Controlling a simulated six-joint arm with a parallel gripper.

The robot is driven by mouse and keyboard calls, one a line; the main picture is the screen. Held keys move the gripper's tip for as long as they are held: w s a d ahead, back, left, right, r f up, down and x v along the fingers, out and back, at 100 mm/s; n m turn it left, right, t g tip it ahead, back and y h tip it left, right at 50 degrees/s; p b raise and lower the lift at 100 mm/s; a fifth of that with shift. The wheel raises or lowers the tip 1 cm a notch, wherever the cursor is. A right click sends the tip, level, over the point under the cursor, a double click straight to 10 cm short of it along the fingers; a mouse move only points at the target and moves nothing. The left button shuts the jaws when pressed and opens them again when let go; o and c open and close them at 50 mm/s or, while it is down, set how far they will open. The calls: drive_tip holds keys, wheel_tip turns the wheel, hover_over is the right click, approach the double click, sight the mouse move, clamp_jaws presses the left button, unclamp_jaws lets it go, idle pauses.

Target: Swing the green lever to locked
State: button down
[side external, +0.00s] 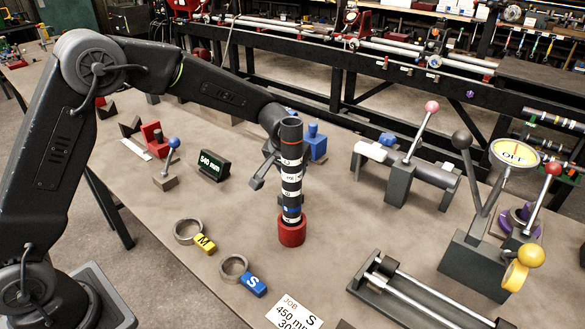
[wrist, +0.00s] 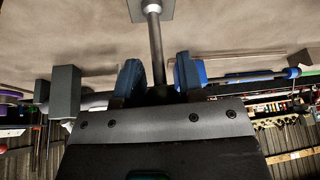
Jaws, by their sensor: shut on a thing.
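In the wrist view, my gripper (wrist: 158,78) has its two blue-padded fingers on either side of a slim grey rod (wrist: 155,40). The rod rises from a small grey base plate (wrist: 151,9), and its other end is hidden behind my gripper's body. I see no green on the rod and cannot tell whether it is the green lever. In the side view, my gripper (side external: 268,165) is low over the bench, partly hidden behind a black-and-white banded column (side external: 291,180) in a red base (side external: 291,231).
A pink-knobbed lever (side external: 431,107) stands right of the column. A blue-knobbed lever (side external: 173,143) is at left. Rings tagged M (side external: 188,231) and S (side external: 234,268) lie in front.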

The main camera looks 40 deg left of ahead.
drive_tip(key=c, duration=0.8)
unclamp_jaws()
drive_tip(key=v, duration=0.3)
drive_tip(key=w+v, duration=0.1)
drive_tip(key=v, duration=0.3)
drive_tip(key=w+r+v, duration=0.1)
drive_tip(key=v, duration=0.3)
drive_tip(key=shift+w+a+r, duration=0.15)
drive_tip(key=shift+a+r, duration=0.1)
drive_tip(key=shift+a, duration=0.1)
drive_tip(key=shift+o, duration=0.2)
